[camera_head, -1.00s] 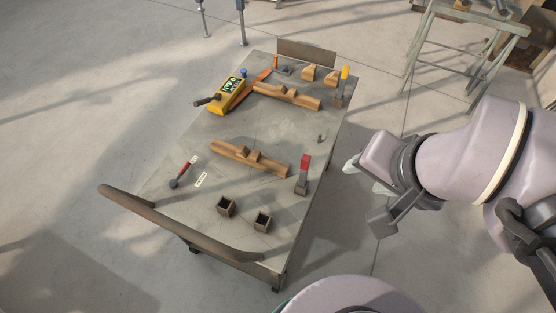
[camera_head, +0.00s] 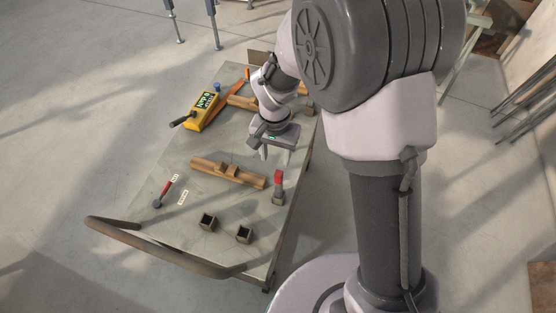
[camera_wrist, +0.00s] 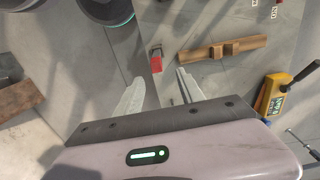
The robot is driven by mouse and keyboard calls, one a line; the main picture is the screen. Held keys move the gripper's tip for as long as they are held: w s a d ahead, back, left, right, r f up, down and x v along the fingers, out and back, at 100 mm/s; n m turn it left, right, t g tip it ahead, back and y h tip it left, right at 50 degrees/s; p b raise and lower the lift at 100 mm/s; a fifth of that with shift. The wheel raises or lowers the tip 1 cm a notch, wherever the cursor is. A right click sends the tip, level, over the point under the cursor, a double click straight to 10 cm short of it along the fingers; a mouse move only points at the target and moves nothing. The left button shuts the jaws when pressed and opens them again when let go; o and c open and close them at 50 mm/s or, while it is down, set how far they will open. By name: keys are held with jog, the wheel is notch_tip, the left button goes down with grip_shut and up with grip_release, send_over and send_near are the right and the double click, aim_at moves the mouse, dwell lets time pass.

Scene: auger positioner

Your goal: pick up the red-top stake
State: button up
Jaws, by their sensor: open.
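The red-top stake (camera_head: 278,187) stands upright near the right edge of the grey cart top, its grey lower part in a small block. In the wrist view the red top (camera_wrist: 156,62) shows beyond the fingertips, roughly between their lines. My gripper (camera_head: 275,154) hangs over the right side of the cart, behind the stake as the head camera sees it. In the wrist view my gripper (camera_wrist: 158,82) has its two pale fingers spread apart with nothing between them.
A wooden rail (camera_head: 228,172) lies left of the stake. Two open square sockets (camera_head: 208,222) are near the cart's handle (camera_head: 150,244). A red-handled tool (camera_head: 166,190) lies at left, and a yellow meter (camera_head: 203,110) is further back. My arm hides the cart's back right part.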

aim_at(276, 173)
notch_tip(276, 173, down, 9)
jog(key=shift+f+b, duration=0.15)
jog(key=shift+b, duration=1)
jog(key=f, duration=0.2)
jog(key=f+b, duration=0.1)
jog(key=d+f+b, duration=0.1)
jog(key=f, duration=0.1)
jog(key=shift+f, duration=0.35)
jog(key=shift+r, duration=0.1)
grip_shut()
